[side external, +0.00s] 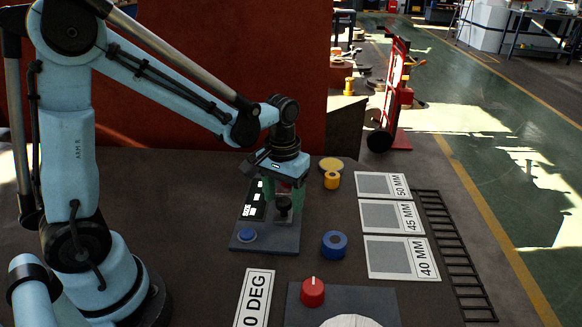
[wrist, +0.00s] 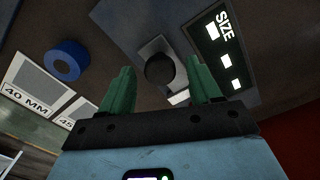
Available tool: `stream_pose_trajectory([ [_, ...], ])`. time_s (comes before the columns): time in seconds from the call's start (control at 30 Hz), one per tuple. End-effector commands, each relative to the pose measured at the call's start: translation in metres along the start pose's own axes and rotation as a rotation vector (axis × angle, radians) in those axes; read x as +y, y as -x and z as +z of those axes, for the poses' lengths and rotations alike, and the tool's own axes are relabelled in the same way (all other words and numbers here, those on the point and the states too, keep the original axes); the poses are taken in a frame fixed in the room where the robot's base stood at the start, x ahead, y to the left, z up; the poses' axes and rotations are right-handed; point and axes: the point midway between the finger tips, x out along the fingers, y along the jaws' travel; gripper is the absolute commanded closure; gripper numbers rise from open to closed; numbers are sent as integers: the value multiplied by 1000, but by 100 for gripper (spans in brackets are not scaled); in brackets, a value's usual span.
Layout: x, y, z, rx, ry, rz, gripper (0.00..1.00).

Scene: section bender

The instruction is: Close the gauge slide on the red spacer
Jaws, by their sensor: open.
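The gauge (side external: 264,243) is a dark plate with a black size display (side external: 252,205) and a blue button (side external: 247,235). Its slide has a black round knob (side external: 283,204) on a metal block; the knob (wrist: 160,68) also shows in the wrist view. My gripper (side external: 283,192) points down over the knob. In the wrist view its green fingers (wrist: 160,85) are open, one on each side of the knob, with gaps between. A reddish patch shows around the fingers in the side view, but I cannot tell if it is the red spacer.
A blue ring (side external: 334,244) and a yellow ring (side external: 332,181) lie right of the gauge. Cards marked 50 MM (side external: 383,185), 45 MM (side external: 393,216) and 40 MM (side external: 402,258) lie farther right.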

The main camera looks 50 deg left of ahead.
Motion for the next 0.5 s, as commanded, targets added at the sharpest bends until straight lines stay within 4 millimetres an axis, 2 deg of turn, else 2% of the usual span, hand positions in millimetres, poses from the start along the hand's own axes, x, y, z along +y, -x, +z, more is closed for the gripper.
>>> stream_pose_trajectory([
  [0.1, 0, 0, 0, 0, 0, 0, 39],
  [0.37, 0, 0, 0, 0, 0, 0, 78],
  [0.5, -1, 0, -2, 0, 1, 0, 80],
])
